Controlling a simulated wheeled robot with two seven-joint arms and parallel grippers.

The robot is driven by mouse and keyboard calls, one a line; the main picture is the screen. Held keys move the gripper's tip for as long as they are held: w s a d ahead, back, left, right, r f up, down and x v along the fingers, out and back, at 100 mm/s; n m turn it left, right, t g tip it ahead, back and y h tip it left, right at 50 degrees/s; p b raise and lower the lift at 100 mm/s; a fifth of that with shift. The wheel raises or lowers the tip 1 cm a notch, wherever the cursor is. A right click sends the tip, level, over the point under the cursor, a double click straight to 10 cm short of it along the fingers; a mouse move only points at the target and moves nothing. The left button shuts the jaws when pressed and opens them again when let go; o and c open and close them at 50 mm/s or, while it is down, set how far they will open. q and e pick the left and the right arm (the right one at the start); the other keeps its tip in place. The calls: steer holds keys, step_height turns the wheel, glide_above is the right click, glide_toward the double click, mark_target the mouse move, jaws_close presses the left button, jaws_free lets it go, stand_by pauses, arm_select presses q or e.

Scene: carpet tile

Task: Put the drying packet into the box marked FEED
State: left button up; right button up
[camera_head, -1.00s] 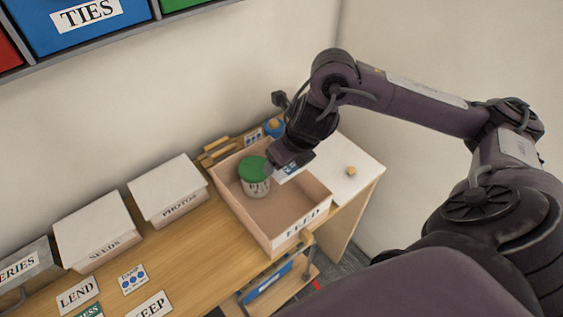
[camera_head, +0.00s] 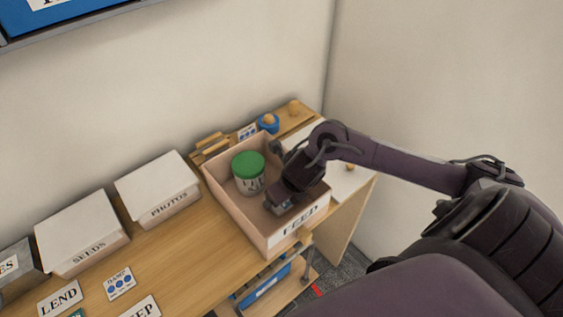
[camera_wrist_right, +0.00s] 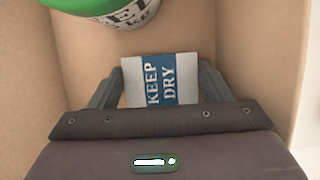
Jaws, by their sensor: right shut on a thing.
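The drying packet (camera_wrist_right: 161,80), white with a blue band reading KEEP DRY, is between the fingers of my right gripper (camera_wrist_right: 160,88), which is shut on it. The open FEED box (camera_head: 255,226) stands at the right part of the bench, its label on the front wall. In the head view my right gripper (camera_head: 279,203) reaches down inside the box, right of a green-lidded tin (camera_head: 249,172). The packet is mostly hidden there by the gripper. I cannot tell whether it touches the box floor. My left gripper is not in view.
Lidded boxes marked SEEDS (camera_head: 82,232) and PHOTOS (camera_head: 158,188) stand to the left. Label cards, including LEND (camera_head: 60,298), lie in front. A blue cup (camera_head: 268,123) is behind the box. The tin also shows in the wrist view (camera_wrist_right: 130,12).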

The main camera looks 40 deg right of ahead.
steer(key=shift+f, duration=0.2)
steer(key=o, duration=0.7)
steer(key=shift+r, duration=0.45)
steer(key=v, duration=1.1)
steer(key=shift+s+r+p, duration=0.2)
steer(key=shift+s+p, duration=0.05)
steer(key=shift+p, duration=0.05)
steer(key=shift+r, duration=0.15)
